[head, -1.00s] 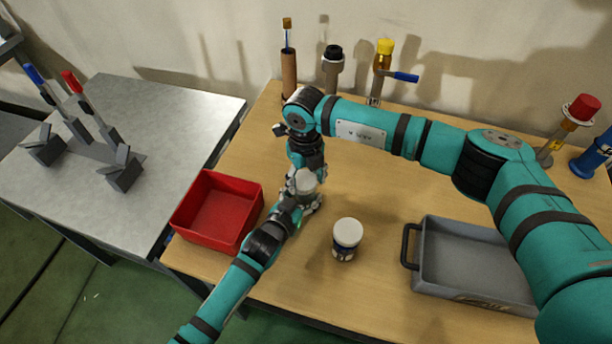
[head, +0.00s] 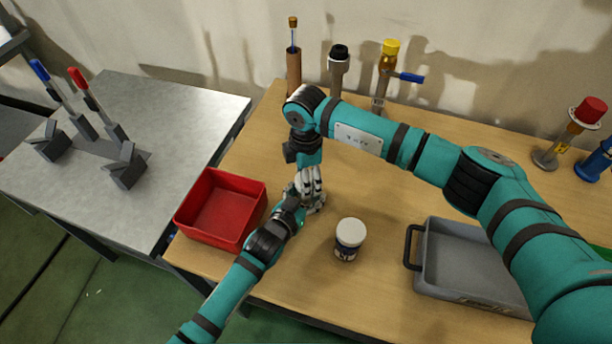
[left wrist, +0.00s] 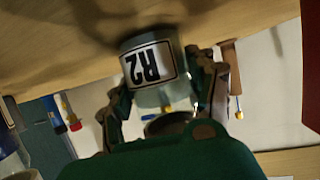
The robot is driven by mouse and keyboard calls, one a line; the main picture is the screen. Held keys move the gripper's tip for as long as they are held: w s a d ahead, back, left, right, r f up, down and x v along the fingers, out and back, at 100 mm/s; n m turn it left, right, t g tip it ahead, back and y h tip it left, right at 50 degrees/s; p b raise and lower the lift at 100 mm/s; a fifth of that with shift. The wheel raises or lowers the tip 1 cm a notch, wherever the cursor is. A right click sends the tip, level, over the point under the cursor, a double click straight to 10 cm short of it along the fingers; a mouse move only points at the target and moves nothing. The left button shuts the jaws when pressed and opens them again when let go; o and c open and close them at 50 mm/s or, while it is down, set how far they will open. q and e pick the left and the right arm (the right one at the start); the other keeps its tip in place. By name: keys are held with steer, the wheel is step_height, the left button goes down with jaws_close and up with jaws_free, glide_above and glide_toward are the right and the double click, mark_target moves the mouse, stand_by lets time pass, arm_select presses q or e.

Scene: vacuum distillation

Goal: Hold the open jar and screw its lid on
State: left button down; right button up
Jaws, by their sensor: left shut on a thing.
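The jar (left wrist: 150,70), with a white label reading R2, is between the fingers of my left gripper (left wrist: 165,85) in the left wrist view, which shows it upside down. My left gripper (head: 312,200) is shut on the jar, by the table surface right of the red bin. My right gripper (head: 309,180) points down from above, its pale fingers right over the jar. The fingers and arm hide the jar's mouth and any lid in the head view, so I cannot tell whether the right fingers grip a lid.
Another jar with a white cap (head: 349,240) stands close to the right. A red bin (head: 220,208) is on the left and a grey tray (head: 472,262) on the right. Several tools, including a yellow-capped one (head: 385,75), stand at the back.

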steer(key=o, duration=0.4)
steer(key=shift+c, duration=0.2)
steer(key=shift+r, duration=2.3)
